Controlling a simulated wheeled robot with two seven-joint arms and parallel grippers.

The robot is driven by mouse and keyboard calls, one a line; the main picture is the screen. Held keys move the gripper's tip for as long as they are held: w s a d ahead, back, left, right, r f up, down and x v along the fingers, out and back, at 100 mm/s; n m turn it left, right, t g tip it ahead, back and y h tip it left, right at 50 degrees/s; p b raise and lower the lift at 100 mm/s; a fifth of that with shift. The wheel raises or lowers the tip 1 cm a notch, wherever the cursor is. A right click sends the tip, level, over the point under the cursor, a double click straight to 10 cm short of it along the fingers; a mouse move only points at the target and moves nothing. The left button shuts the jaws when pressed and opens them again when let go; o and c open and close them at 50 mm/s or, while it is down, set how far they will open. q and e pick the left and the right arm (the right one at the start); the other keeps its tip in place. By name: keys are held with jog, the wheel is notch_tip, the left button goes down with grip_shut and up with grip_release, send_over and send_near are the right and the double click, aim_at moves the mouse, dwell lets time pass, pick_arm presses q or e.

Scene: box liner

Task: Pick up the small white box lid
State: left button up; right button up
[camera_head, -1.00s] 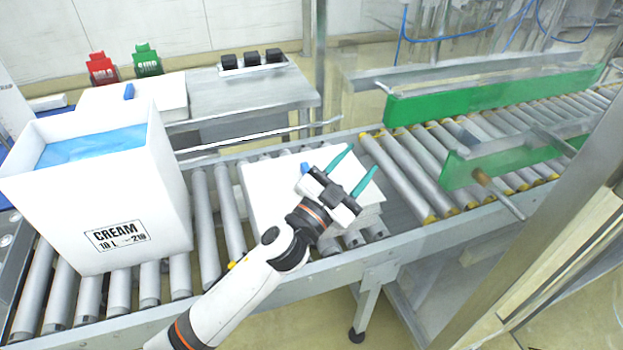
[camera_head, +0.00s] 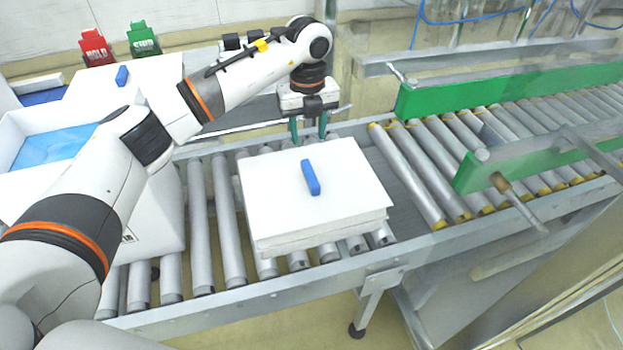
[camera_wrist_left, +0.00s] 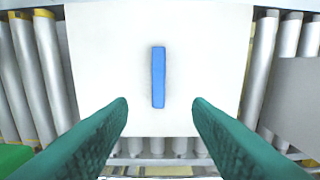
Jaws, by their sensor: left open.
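The white box lid (camera_head: 275,205) with a blue handle (camera_head: 311,177) lies flat on the roller conveyor, on top of what looks like a stack of similar white lids. In the left wrist view the lid (camera_wrist_left: 105,60) fills the middle, and its blue handle (camera_wrist_left: 158,77) stands upright in the picture between the fingers. My left gripper (camera_head: 309,134) is open and empty, pointing down just behind the lid's far edge, apart from the handle. Its green fingers also show wide apart in the left wrist view (camera_wrist_left: 160,108). My right gripper is not seen.
A large white box (camera_head: 165,215) with a blue liner (camera_head: 50,148) stands at the left, partly hidden by my left arm. Another white lid (camera_head: 150,80) with a blue handle lies behind it. Green guide rails (camera_head: 500,92) flank the conveyor at the right.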

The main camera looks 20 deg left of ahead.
pick_arm(q)
send_over(310, 172)
jog(key=f, duration=0.6)
jog(key=shift+w+a, duration=0.15)
jog(key=shift+a, duration=0.05)
jog(key=shift+s+d+f+p, duration=0.15)
jog(key=shift+f+p, duration=0.1)
jog(key=shift+f, duration=1.05)
jog(key=shift+s+d+f+p, duration=0.1)
jog(key=shift+f+p, duration=0.1)
jog(key=shift+f, duration=1.1)
grip_shut()
